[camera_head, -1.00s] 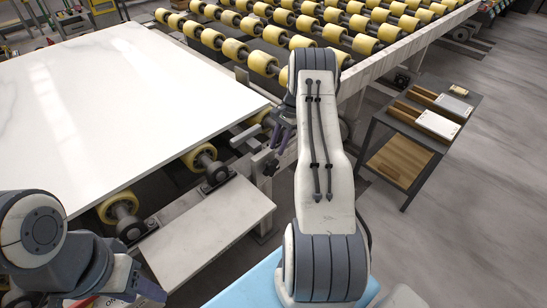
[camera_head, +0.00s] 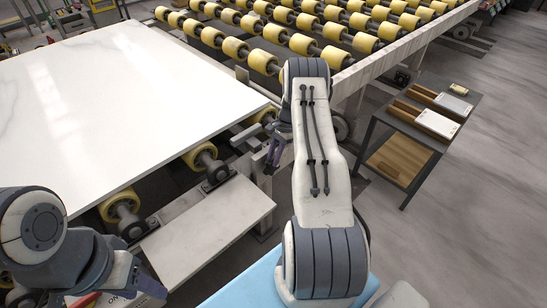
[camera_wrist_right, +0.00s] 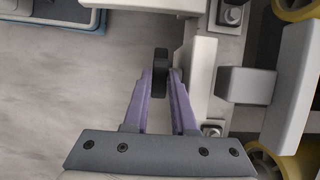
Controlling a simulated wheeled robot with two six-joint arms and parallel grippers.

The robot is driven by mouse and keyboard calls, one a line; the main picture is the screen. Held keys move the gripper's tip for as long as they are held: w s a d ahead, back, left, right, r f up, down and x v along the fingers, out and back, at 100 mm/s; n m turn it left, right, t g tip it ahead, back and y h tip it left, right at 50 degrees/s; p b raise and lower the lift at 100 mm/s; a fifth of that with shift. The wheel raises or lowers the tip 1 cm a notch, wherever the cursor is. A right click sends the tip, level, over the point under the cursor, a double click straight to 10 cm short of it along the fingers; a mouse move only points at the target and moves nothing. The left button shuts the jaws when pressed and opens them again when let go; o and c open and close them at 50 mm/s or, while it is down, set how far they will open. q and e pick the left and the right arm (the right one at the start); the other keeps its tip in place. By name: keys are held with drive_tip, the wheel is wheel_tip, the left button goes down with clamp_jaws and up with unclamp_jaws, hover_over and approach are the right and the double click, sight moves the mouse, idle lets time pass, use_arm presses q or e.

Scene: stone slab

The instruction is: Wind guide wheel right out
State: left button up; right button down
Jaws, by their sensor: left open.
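A small dark wheel (camera_wrist_right: 160,66), seen edge-on in the right wrist view, stands beside a pale metal bracket (camera_wrist_right: 196,72). My right gripper (camera_wrist_right: 161,74) has its purple fingers on both sides of this wheel, apparently shut on it; it also shows in the head view (camera_head: 275,148), by the slab table's right edge. Yellow guide wheels (camera_head: 122,206) and (camera_head: 204,157) sit under the edge of the white slab (camera_head: 120,95). My left gripper (camera_head: 148,284) is open at the lower left, partly cut off by the frame, and touches nothing I can make out.
A pale ledge (camera_head: 205,230) juts out below the slab. A roller conveyor (camera_head: 340,58) with yellow rollers stands behind. Grey floor (camera_head: 470,220) is clear at the lower right. Yellow rollers also show at the right wrist view's right edge.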

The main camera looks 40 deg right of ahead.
sight(267, 166)
drive_tip(key=shift+a+r, duration=0.1)
